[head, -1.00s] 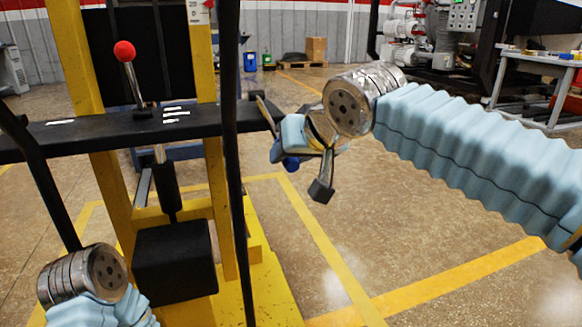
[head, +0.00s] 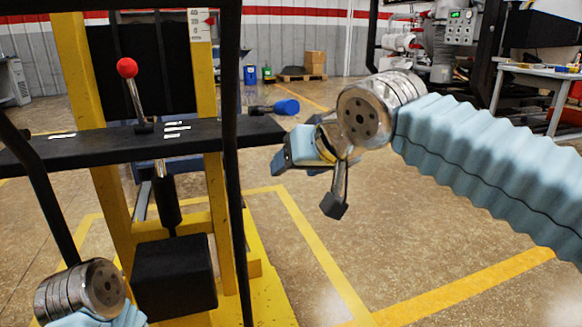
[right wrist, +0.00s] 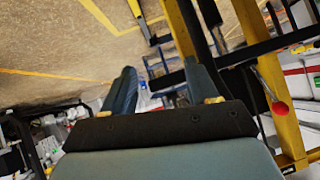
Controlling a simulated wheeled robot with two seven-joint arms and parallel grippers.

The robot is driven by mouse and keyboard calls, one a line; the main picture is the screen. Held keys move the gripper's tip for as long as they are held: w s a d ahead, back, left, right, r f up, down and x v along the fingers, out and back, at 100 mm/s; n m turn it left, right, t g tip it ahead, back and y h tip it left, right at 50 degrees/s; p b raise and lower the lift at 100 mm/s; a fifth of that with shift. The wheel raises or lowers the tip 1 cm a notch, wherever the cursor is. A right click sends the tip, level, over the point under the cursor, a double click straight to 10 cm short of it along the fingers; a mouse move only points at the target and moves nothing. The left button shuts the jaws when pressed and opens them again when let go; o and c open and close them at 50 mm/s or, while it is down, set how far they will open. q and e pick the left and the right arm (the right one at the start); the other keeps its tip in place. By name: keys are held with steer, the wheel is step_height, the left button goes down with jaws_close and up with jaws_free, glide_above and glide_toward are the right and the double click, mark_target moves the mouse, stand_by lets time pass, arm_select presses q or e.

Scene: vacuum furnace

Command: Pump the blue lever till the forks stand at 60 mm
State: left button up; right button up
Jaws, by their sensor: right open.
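The blue lever (head: 286,107) shows in the head view as a dark rod with a blue grip, nearly level, at the right end of the black crossbar. My right gripper (head: 308,180) is below and slightly right of the grip, apart from it. Its two fingers are spread and empty, also in the right wrist view (right wrist: 162,85). A white scale (head: 197,24) with a red pointer is on the yellow mast; the pointer appears near the 20 mark, but it is small. The forks cannot be made out. My left wrist is at lower left; its fingers are out of frame.
A red-knobbed lever (head: 127,68) stands on the black crossbar (head: 85,146), and also shows in the right wrist view (right wrist: 279,108). Yellow mast posts and black bars stand close on the left. Open floor lies to the right. A workbench (head: 537,72) is farther back.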

steer(key=p+v, duration=0.1)
steer(key=v, duration=0.9)
steer(key=shift+s+d+r+p, duration=0.15)
steer(key=shift+s+r+p, duration=0.1)
steer(key=shift+s+p, duration=0.05)
